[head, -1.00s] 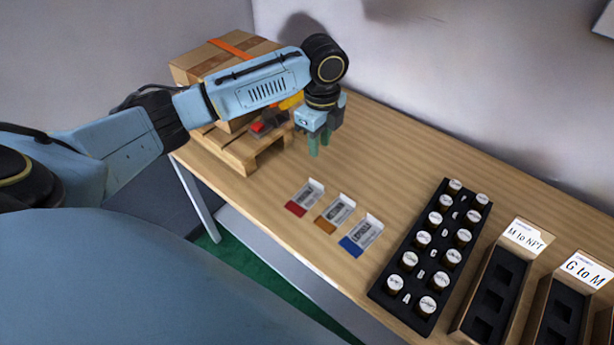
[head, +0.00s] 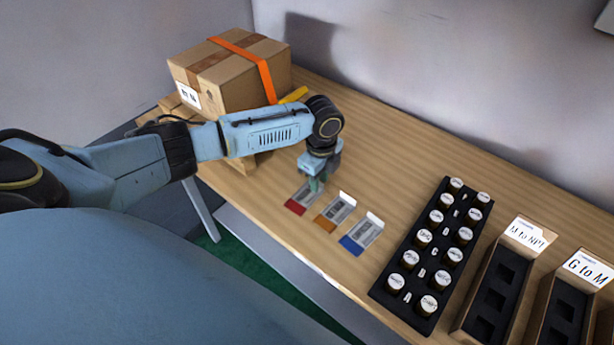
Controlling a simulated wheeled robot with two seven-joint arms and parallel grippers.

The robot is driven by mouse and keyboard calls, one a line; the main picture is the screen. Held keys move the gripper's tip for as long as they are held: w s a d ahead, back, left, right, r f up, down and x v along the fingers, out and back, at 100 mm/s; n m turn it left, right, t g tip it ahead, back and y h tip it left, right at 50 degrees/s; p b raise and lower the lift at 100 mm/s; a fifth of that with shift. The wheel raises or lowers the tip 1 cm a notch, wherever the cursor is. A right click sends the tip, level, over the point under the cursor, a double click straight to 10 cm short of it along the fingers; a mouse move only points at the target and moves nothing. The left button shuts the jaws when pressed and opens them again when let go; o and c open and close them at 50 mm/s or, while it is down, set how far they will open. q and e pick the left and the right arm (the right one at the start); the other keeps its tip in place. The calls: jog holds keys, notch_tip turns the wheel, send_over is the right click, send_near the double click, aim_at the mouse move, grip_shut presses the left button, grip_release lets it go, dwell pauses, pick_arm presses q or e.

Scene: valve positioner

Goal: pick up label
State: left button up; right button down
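Three labels lie in a row on the wooden table: one with a red end (head: 296,207), one with an orange end (head: 336,211) and one with a blue end (head: 361,236). Each has a clear and white holder part. My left gripper (head: 314,186) points down over the upper right part of the red-ended label and hides some of it. Its green fingertips look close together; I cannot tell the gap between them or whether they touch the label. My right gripper is not in view.
A black rack (head: 430,250) of white-capped bottles stands right of the labels. Two open boxes, marked "M to NPT" (head: 525,236) and "G to M" (head: 587,268), stand at the right. A strapped cardboard box (head: 215,75) is at the back left. The table behind the labels is clear.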

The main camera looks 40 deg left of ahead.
pick_arm(q)
grip_shut()
dwell(0.4)
